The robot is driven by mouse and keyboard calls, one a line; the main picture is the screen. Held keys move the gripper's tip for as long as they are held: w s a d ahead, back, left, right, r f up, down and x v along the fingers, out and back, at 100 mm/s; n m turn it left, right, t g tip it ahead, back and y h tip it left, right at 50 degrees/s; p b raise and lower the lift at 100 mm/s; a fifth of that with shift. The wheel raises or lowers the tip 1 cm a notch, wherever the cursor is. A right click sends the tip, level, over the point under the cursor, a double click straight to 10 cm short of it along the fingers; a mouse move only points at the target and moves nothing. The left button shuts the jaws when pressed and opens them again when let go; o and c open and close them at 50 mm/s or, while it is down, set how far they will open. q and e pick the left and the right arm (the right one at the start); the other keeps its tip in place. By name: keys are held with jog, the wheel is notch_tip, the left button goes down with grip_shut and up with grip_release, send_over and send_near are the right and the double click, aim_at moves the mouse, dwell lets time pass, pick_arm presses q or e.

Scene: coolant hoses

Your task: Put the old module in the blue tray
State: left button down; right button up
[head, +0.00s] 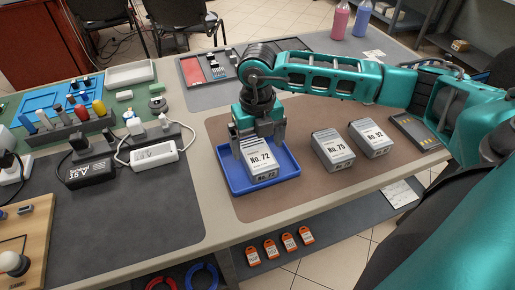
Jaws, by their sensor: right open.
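The blue tray (238,186) lies on the brown mat in the middle of the table. A grey module labelled No. 72 (262,163) is inside the tray, tilted in the view with its label facing up. My right gripper (261,140) is over the tray, fingers pointing down around the far end of this module. The gripper is open; whether a finger touches the module is hard to tell. Two similar modules, No. 75 (332,150) and No. 92 (371,138), stand on the mat to the right. No label says which module is old. My left gripper is out of view.
A dark flat case (415,130) lies right of the modules. Chargers with cables (153,152) and a tool rack (75,125) crowd the left side. Several orange tags (271,249) lie on a lower shelf. The brown mat's front part is clear.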

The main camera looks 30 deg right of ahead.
aim_at(258, 153)
notch_tip(258, 153, up, 9)
dwell(0.3)
dwell(0.5)
